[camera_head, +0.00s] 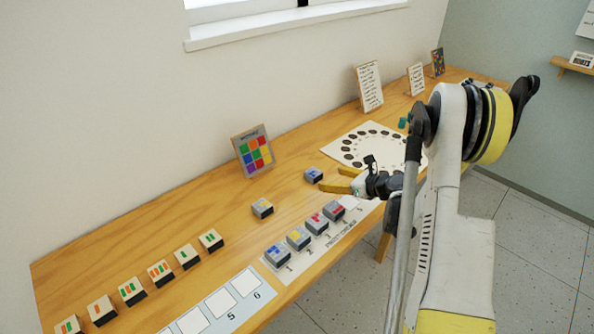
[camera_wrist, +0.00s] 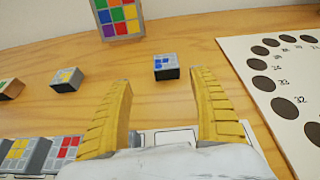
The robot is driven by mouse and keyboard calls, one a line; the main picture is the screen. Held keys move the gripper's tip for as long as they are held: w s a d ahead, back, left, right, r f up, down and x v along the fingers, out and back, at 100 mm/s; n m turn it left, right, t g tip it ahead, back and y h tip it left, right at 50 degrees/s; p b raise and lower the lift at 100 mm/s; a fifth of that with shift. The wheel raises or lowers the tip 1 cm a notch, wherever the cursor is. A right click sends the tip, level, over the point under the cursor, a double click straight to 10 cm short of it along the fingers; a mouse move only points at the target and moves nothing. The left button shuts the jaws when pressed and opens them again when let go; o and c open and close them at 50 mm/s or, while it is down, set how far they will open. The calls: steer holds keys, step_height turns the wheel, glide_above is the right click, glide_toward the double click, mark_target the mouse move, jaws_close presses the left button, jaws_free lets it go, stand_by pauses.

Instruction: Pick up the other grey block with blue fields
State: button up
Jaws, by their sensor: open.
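A grey block with blue fields on top (camera_head: 314,174) stands alone on the wooden table, left of my gripper (camera_head: 338,180). In the wrist view this block (camera_wrist: 166,67) lies ahead, just beyond the fingertips and between their lines. My gripper (camera_wrist: 162,82) is open, with two yellow fingers spread apart and nothing between them. Another grey block with blue fields (camera_head: 277,254) stands at place 1 of the numbered white strip (camera_head: 308,262).
A grey block with yellow fields (camera_head: 262,208) stands nearby to the left. Yellow-marked (camera_head: 298,238) and red-marked (camera_head: 317,223) blocks stand on the strip. A colour-grid card (camera_head: 253,151) stands behind. A white sheet with dark circles (camera_wrist: 262,65) lies right.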

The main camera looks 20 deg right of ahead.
mark_target(319, 176)
steer(key=shift+w+d+f+m, duration=0.15)
steer(key=shift+w+f+m, duration=0.25)
steer(key=shift+f, duration=0.2)
steer(key=b+x, duration=0.1)
steer(key=x, duration=0.4)
steer(key=shift+b, duration=0.4)
steer(key=b+x, duration=0.2)
steer(key=x, duration=0.3)
steer(key=shift+d+f+b, duration=0.15)
steer(key=shift+d+b, duration=0.15)
steer(key=shift+b, duration=0.1)
steer(key=shift+w, duration=0.25)
steer(key=c, duration=1.3)
